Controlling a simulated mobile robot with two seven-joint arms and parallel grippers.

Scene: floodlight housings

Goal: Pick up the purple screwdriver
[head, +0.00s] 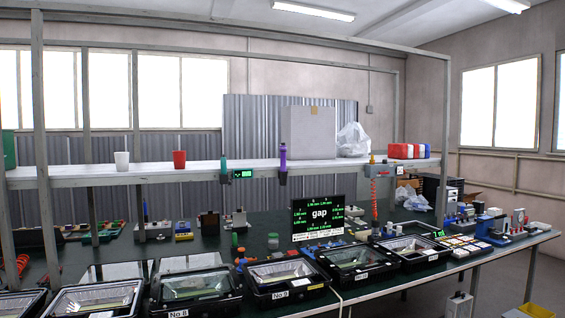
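Neither of my grippers shows in the head view.
The white shelf (120,172) also bears a white cup (122,160), a red cup (179,159) and a grey box (309,134). A teal tool (224,168) hangs left of the screwdriver. Below, a black display (318,219) and several floodlight housings (284,279) stand on the dark table.

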